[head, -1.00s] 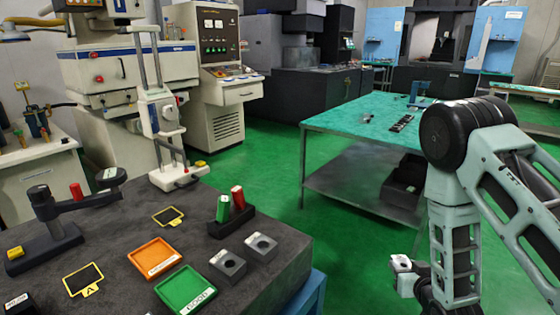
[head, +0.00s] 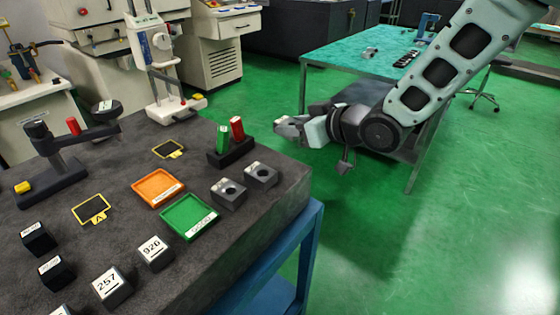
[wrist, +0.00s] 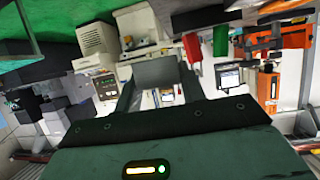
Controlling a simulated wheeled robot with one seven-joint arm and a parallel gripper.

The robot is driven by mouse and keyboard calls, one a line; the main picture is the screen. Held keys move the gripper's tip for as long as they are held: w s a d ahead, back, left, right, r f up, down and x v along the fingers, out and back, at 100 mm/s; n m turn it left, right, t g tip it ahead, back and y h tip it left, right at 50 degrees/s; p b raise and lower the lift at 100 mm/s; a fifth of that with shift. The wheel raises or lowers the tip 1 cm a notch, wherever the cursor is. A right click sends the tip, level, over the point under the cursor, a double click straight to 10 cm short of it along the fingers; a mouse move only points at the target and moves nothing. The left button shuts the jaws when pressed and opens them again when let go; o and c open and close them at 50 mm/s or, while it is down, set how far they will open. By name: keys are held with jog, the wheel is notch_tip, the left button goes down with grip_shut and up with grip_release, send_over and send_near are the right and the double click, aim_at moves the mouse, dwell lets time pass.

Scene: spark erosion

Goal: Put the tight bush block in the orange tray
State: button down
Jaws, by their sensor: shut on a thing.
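The orange tray (head: 150,181) lies flat on the dark bench top, with a white label on its front edge. It looks empty. Two grey blocks with round holes, one left (head: 228,201) and one right (head: 260,182), stand right of the trays. My gripper (head: 287,123) is beyond the bench's right edge, above the green floor. It is shut on a grey block (wrist: 157,70), which shows between the fingers in the wrist view. I cannot see a hole in the held block, nor tell which block is the tight one.
A green tray (head: 178,222) sits beside the orange tray. A dark holder with a green plug (head: 222,139) and a red plug (head: 238,128) stands behind the grey blocks. Numbered blocks (head: 113,298) stand at the front, and a stand (head: 60,180) at left. A turquoise-topped table (head: 345,50) is behind.

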aim_at(283, 163)
jog(key=shift+n+g+y, duration=0.6)
jog(key=a+r, duration=0.1)
jog(key=s+r, duration=0.1)
jog(key=a+r, duration=0.1)
jog(key=shift+s+a+r, duration=0.3)
jog(key=shift+a+r, duration=0.05)
jog(key=shift+f, duration=4.8)
jog(key=shift+f, duration=0.25)
jog(key=c, duration=0.8)
grip_release()
jog(key=shift+c, duration=0.2)
